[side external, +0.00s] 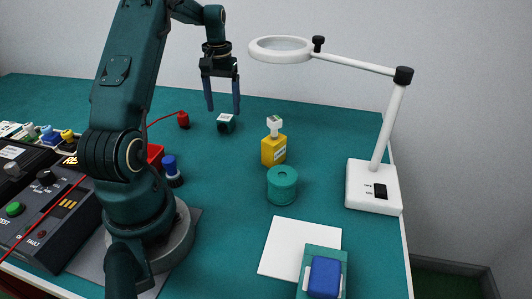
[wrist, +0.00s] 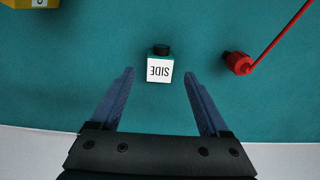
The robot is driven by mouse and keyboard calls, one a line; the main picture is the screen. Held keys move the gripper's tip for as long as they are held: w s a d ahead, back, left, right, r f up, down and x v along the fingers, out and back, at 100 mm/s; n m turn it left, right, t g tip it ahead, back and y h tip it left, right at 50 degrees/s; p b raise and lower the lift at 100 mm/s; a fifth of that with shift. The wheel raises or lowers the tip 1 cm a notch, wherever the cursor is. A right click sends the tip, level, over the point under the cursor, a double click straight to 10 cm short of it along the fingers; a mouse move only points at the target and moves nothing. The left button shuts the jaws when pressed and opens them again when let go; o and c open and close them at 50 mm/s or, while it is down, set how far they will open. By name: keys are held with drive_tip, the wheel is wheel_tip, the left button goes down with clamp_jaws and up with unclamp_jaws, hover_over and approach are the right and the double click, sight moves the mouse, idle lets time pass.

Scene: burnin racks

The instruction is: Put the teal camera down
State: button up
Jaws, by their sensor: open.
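The teal camera (side external: 226,123) is a small box with a dark lens and a white top label. It sits on the teal table mat at the back, apart from other things. In the wrist view the camera (wrist: 159,66) shows its white label reading "SIDE" upside down, with the dark lens pointing away from my gripper. My gripper (side external: 222,107) is open, with its two blue fingers pointing down above the camera. In the wrist view the gripper (wrist: 159,78) has its fingertips on either side of the camera, with gaps on both sides. Nothing is held.
A red plug (side external: 183,119) with a red cable lies left of the camera. The mat around the camera is clear.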

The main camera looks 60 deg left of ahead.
sight(225, 118)
wheel_tip(225, 118, up, 8)
drive_tip(key=shift+f, duration=0.2)
idle(0.3)
